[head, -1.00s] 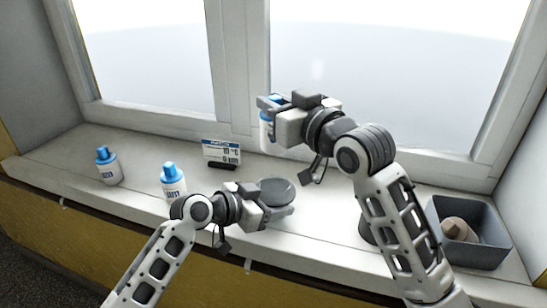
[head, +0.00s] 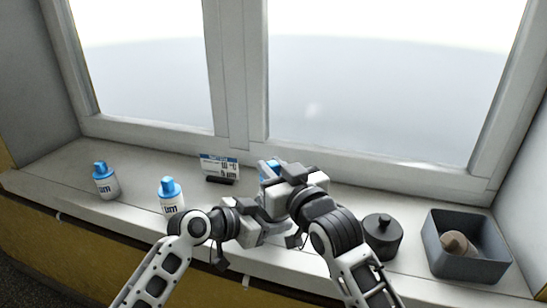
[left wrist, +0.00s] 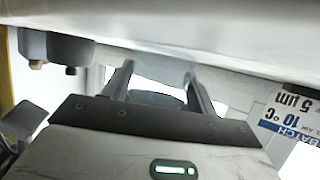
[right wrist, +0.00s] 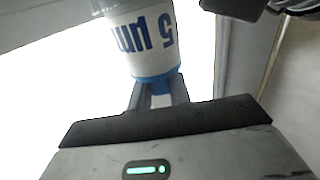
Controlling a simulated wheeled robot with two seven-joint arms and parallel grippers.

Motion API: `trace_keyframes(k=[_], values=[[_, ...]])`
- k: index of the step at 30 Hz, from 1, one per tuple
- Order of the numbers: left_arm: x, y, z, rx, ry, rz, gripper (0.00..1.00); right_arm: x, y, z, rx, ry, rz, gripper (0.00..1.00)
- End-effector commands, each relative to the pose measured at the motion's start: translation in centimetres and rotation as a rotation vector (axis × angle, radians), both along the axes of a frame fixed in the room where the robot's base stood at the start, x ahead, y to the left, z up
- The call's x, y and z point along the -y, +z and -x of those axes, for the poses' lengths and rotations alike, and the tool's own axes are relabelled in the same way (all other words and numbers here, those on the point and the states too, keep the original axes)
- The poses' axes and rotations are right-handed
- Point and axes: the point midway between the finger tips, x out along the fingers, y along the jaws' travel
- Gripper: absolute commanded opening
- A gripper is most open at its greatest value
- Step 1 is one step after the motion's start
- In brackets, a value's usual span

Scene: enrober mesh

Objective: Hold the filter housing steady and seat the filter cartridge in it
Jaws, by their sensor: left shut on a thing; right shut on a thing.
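My right gripper (head: 272,178) is shut on the blue end of a white filter cartridge (right wrist: 145,40). The cartridge has blue lettering reading 5 µm, and a bit of its blue top shows in the head view (head: 267,167). My left gripper (head: 262,228) is low over the sill and shut on the dark grey filter housing (left wrist: 158,99), seen between its fingers in the left wrist view. In the head view my right gripper is over the housing and mostly hides it. I cannot tell whether the cartridge's lower end touches the housing or is inside it.
Two more blue-capped cartridges stand at left, one at far left (head: 105,181) and one nearer (head: 171,194). A batch card (head: 220,168) reading 10 °C and 5 µm stands behind. A dark knobbed lid or pot (head: 383,238) and a grey bin (head: 437,246) holding a beige-brown object are right. The window is behind.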

Motion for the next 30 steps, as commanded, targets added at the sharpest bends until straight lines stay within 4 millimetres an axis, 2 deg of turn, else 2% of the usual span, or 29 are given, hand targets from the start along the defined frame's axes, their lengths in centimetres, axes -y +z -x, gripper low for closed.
trace_keyframes(k=[11,12,14,30], values=[[-0.01,-0.01,-0.01,0.000,0.000,0.000,0.35,0.01,-0.31,0.02,0.001,-0.006,0.000,0.00],[-0.01,-0.01,-0.01,0.000,0.000,0.000,0.35,0.01,-0.35,0.02,0.000,-0.006,0.000,0.28],[-0.01,-0.01,-0.01,0.000,0.000,0.000,0.35,0.01,-0.34,0.02,0.000,-0.006,0.000,0.45],[-0.01,-0.01,-0.01,0.000,0.000,0.000,0.35,0.02,-0.33,0.01,0.000,-0.005,0.001,0.45]])
